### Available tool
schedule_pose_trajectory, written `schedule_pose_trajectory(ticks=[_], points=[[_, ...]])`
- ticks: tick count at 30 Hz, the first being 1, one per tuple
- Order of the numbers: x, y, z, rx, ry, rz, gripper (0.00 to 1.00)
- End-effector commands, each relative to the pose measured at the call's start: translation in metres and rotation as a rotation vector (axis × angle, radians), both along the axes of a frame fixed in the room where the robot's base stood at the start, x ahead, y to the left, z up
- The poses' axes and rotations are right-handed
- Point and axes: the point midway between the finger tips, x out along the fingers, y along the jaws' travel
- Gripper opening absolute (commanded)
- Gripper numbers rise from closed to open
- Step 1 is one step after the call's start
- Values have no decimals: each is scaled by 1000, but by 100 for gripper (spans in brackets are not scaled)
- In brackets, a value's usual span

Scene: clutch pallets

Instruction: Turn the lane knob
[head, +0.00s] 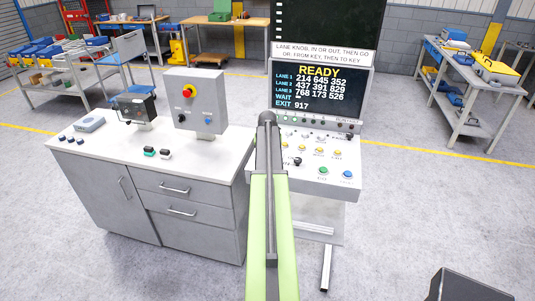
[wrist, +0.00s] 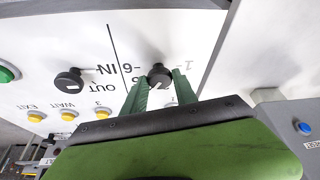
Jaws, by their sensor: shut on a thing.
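The lane knob (wrist: 158,76) is a dark round knob with a pale pointer mark, on the white sloping panel in the wrist view. Numbers printed beside it are partly readable. My gripper (wrist: 154,84) has its green fingers shut on the knob, one on each side. A second black knob (wrist: 70,82), beside the IN and OUT labels, stands to the left. It also shows in the head view (head: 297,161) on the console. In the head view my arm hides the lane knob and my gripper.
The console screen (head: 319,92) reads READY with rows of lane numbers. Yellow buttons (wrist: 68,116) lie near the knobs, and a green button (head: 323,170) and blue button (head: 347,174) sit to the right. A grey cabinet (head: 150,190) stands to the left.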

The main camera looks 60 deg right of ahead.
Motion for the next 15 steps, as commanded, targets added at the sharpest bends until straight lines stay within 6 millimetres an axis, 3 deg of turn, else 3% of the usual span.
schedule_pose_trajectory(ticks=[15], points=[[-1,-4,0,-1,-2,481,0]])
